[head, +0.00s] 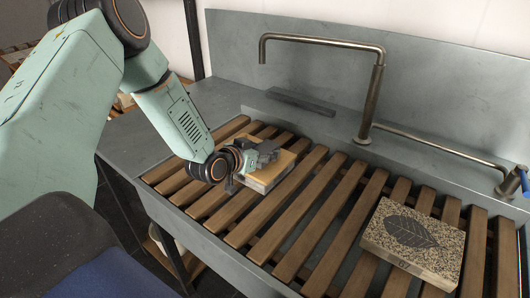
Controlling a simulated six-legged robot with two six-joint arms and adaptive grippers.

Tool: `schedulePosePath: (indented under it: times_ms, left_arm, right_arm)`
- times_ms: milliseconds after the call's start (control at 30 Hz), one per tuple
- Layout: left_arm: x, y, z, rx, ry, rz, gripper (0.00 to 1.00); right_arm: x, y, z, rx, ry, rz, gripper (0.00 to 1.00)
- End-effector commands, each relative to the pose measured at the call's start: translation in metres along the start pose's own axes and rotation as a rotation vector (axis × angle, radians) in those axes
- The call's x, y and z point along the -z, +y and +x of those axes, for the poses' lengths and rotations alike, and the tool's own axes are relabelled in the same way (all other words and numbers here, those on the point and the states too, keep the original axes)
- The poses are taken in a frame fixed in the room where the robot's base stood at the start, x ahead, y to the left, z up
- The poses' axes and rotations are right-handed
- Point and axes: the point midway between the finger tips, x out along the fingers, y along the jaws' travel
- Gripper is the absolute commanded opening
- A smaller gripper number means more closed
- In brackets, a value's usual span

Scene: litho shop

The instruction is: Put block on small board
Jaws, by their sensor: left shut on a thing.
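A small tan block (284,166) with a paler front side is at the left part of the slatted rack. My left gripper (264,157) comes in from the upper left and is shut on this block. The gripper covers much of its top, and I cannot tell whether the block touches the slats. I cannot make out a separate small board; it may be hidden. My right gripper is not in view.
A speckled block with a dark leaf picture (413,241) lies on the wooden slats (307,207) at the right. A metal tap (372,95) rises behind the rack, with a pipe running right. Bare slats lie between the two blocks.

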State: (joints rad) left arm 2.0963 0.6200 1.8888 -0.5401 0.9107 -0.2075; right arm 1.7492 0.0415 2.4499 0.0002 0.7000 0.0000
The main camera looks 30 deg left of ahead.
Motion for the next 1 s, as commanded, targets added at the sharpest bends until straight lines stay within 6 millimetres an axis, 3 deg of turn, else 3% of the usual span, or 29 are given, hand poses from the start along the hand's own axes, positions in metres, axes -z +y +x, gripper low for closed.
schedulePosePath:
  times_ms: [67,100,367,733,1000]
  left_arm:
    - [0.003,0.0,0.0,0.002,0.004,0.0,0.03]
    - [0.002,0.0,0.0,0.001,0.002,0.0,0.47]
    - [0.002,0.001,0.0,0.001,0.001,0.0,0.69]
    - [0.002,0.0,-0.003,0.002,0.001,-0.002,0.69]
    - [0.005,-0.001,-0.039,0.004,0.002,-0.007,0.69]
  right_arm:
    - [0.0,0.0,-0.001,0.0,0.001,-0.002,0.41]
    - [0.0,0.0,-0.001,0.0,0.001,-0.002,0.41]
    - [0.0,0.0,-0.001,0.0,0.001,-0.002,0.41]
    - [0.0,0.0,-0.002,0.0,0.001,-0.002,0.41]
    - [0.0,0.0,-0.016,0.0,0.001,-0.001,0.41]
